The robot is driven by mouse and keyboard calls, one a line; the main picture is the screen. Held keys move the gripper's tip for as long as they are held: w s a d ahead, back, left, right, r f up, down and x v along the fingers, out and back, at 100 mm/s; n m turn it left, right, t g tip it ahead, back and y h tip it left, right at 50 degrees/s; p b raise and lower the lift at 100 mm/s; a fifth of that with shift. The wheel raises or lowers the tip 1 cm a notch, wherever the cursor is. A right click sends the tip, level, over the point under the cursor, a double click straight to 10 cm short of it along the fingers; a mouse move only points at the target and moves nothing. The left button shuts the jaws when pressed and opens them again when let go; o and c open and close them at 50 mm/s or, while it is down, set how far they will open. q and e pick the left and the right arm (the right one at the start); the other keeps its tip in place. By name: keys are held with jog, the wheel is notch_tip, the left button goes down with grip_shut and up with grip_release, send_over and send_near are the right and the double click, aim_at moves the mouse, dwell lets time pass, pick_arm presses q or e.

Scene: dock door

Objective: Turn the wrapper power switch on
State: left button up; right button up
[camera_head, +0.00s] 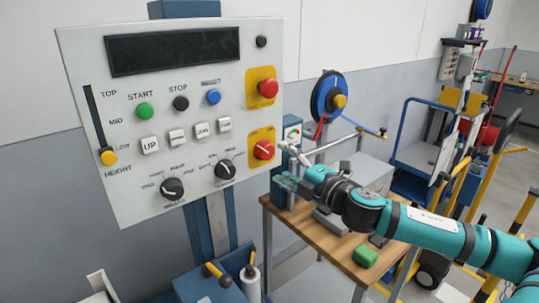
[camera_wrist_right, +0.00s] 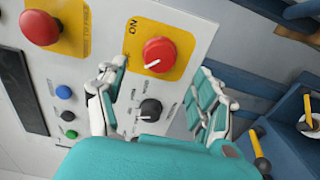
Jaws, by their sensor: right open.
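The wrapper power switch is a red rotary knob (camera_head: 263,150) with a white pointer line, on a yellow plate at the lower right of the grey control panel (camera_head: 125,205). Its pointer slants. In the right wrist view the red knob (camera_wrist_right: 158,52) shows clearly on the yellow plate, with the word ON beside it. My right gripper (camera_head: 284,166) is open and empty, just right of the knob. In the wrist view its two fingers (camera_wrist_right: 160,72) stand apart on either side of the knob's lower side, with no visible contact. My left gripper is not in view.
A red emergency button (camera_head: 268,88) sits above the switch, and a black dial (camera_head: 225,170) lies to its left. A wooden table (camera_head: 350,262) with a green block (camera_head: 365,256) stands below my right arm. A blue reel (camera_head: 328,97) hangs behind.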

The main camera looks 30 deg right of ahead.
aim_at(269, 154)
jog(key=shift+w+r, duration=0.2)
jog(key=shift+w, duration=0.5)
jog(key=shift+w+p, duration=0.95)
jog(key=shift+w, duration=0.55)
jog(key=shift+w+a+f+p, duration=0.1)
jog(key=shift+w+a+p, duration=0.1)
jog(key=shift+w, duration=0.35)
jog(key=shift+w+a+f+p, duration=0.1)
jog(key=shift+w+p, duration=0.1)
jog(key=shift+w, duration=0.3)
jog(key=c, duration=1.2)
